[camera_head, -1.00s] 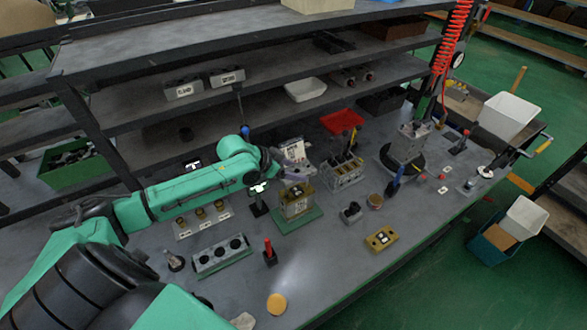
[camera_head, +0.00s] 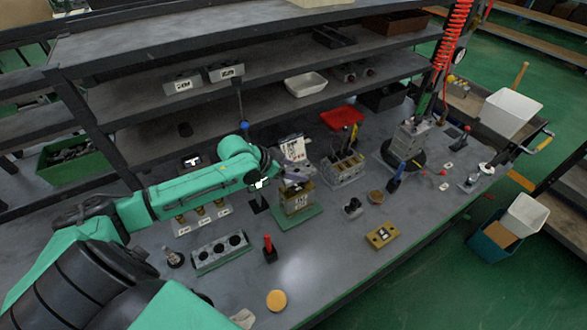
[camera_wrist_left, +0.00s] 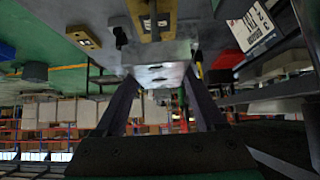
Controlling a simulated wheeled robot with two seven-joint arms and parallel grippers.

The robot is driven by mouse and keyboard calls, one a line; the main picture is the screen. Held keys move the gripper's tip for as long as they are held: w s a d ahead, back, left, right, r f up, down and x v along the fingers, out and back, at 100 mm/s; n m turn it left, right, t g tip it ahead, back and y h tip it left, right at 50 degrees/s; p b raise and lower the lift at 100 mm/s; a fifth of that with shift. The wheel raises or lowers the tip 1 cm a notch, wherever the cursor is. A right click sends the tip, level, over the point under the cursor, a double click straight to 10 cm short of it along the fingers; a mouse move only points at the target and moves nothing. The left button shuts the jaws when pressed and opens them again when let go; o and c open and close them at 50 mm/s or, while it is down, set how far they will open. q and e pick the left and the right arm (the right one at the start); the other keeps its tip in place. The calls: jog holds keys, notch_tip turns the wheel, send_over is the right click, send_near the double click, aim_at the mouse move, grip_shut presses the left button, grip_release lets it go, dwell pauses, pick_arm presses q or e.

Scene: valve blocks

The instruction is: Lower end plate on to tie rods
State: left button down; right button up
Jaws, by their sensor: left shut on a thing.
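My left gripper (camera_head: 293,181) reaches in from the left and is over the brass-coloured block stack (camera_head: 297,200), which stands on a green base (camera_head: 300,217). In the left wrist view, the gripper fingers (camera_wrist_left: 162,100) are shut on a grey metal end plate (camera_wrist_left: 161,72). The brass block (camera_wrist_left: 150,22) shows just beyond the plate. The gripper and the stack's upper part overlap in the head view. The tie rods cannot be made out, so I cannot tell whether the plate touches them. My right gripper is in neither view.
A yellow plate (camera_head: 382,235) lies on the bench to the right. A grey block with holes (camera_head: 221,252) and a red-handled tool (camera_head: 269,247) are in front. A grey valve block (camera_head: 343,168) and a printed card (camera_head: 294,148) stand close behind the stack.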

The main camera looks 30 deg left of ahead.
aim_at(293, 189)
pick_arm(q)
jog(key=shift+f+b, duration=1.7)
jog(key=shift+f, duration=1.15)
grip_release()
jog(key=shift+s, duration=0.1)
